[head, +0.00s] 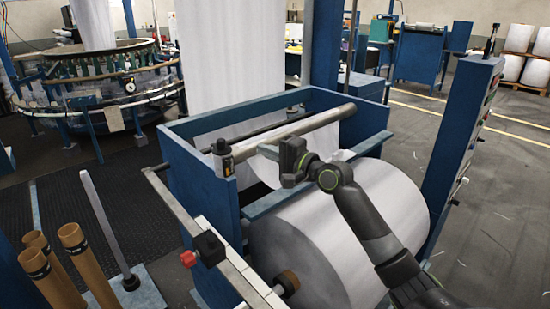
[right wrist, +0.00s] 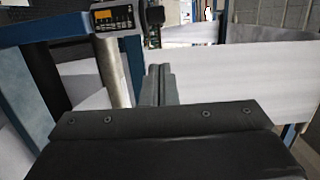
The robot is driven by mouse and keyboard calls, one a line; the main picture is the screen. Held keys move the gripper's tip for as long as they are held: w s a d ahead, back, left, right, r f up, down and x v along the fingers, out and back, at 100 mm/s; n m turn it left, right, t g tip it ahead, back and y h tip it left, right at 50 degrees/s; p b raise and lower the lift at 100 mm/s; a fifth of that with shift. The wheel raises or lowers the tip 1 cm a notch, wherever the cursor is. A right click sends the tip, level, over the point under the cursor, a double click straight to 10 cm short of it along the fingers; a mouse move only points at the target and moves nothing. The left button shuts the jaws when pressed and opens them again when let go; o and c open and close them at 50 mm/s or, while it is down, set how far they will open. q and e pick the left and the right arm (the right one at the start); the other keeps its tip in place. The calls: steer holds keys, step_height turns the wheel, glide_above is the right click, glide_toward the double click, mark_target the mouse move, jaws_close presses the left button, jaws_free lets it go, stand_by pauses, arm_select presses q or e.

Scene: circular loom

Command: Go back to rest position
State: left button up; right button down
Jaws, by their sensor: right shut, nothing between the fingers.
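My right arm reaches in from the lower right of the head view, over a large white fabric roll (head: 345,235). My right gripper (head: 273,153) is above the roll, beside the blue winder frame (head: 220,200) and just below the steel roller (head: 290,130). Its fingers are shut together with nothing between them, as the right wrist view also shows (right wrist: 158,85). A small control box with an orange label (right wrist: 115,18) is at the top left of the wrist view, on the frame. My left gripper does not show in the head view.
Brown cardboard tubes (head: 70,245) stand at the lower left beside a grey upright post (head: 100,220). A blue control column (head: 460,140) stands right of the roll. The circular loom (head: 90,85) is at the back left. Open grey floor (head: 500,210) lies to the right.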

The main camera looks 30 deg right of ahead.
steer(key=s+a+f+n+g+h, duration=0.1)
steer(key=s+f+n+g+h, duration=0.2)
steer(key=s+f, duration=0.8)
steer(key=s+f+n+g+h, duration=0.1)
steer(key=s+f+n+g, duration=0.25)
steer(key=s+f, duration=0.75)
steer(key=s+d+f+n+g+h, duration=0.25)
steer(key=s+f, duration=0.25)
steer(key=s, duration=0.7)
steer(key=s+d+f+n+g+h, duration=0.1)
steer(key=s+f+n+g+h, duration=0.3)
steer(key=s, duration=0.7)
step_height(320, 180, down, 27)
steer(key=d+y, duration=0.1)
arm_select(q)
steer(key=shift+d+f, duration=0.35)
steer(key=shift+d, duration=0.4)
arm_select(e)
steer(key=s+a+f+g, duration=0.1)
steer(key=s+f+g, duration=0.1)
steer(key=s+f, duration=1.2)
steer(key=shift+s+f+m+y, duration=0.3)
steer(key=shift+s+m+y, duration=0.1)
steer(key=shift+s, duration=0.1)
